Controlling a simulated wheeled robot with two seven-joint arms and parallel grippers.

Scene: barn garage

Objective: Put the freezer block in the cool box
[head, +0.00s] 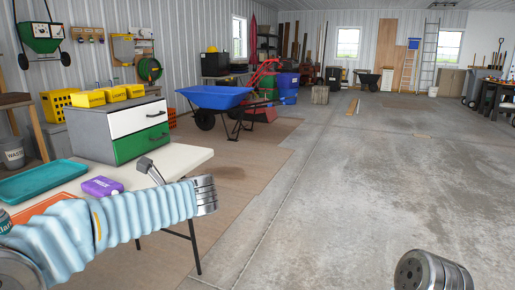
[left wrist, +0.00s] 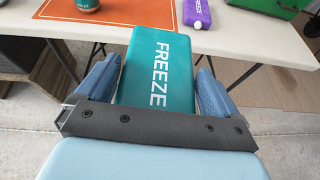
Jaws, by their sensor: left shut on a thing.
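The freezer block (left wrist: 157,72) is a flat teal block with FREEZE in white letters. In the left wrist view my left gripper (left wrist: 156,88) is shut on it, with a blue finger at each side. It is held in front of the near edge of the white table. In the head view my left arm crosses the lower left, and the gripper and block do not show. I cannot make out a cool box in either view. My right gripper is out of view; only part of my right arm shows.
The white table (head: 190,158) holds a drawer unit (head: 112,133), a teal tray (head: 40,180), a purple bottle-like item (head: 102,186), and an orange mat (left wrist: 104,12) with a can (left wrist: 87,5). A blue wheelbarrow (head: 213,97) stands beyond.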

